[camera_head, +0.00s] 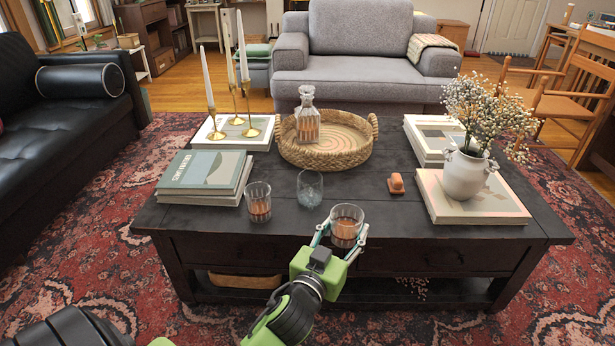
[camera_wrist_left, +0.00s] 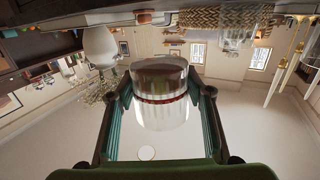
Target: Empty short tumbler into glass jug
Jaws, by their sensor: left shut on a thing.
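My left gripper (camera_head: 342,236) is shut on a short clear tumbler (camera_head: 346,222) with amber liquid low in it. The tumbler is about upright and overlaps the table's front edge in the head view. In the left wrist view the tumbler (camera_wrist_left: 160,95) sits between the two fingers. A rounded clear glass vessel (camera_head: 310,188) stands to its left on the table and looks empty; I cannot make out a handle. A second tumbler (camera_head: 258,204) with amber liquid stands further left. A glass decanter (camera_head: 307,124) stands in the wicker tray. My right gripper is not in view.
The dark table (camera_head: 290,228) also holds the round wicker tray (camera_head: 327,160), green books (camera_head: 205,175), brass candlesticks (camera_head: 249,130), a small orange-brown block (camera_head: 396,184) and a white flower vase (camera_head: 465,175) on a book. Bare tabletop lies around the rounded vessel.

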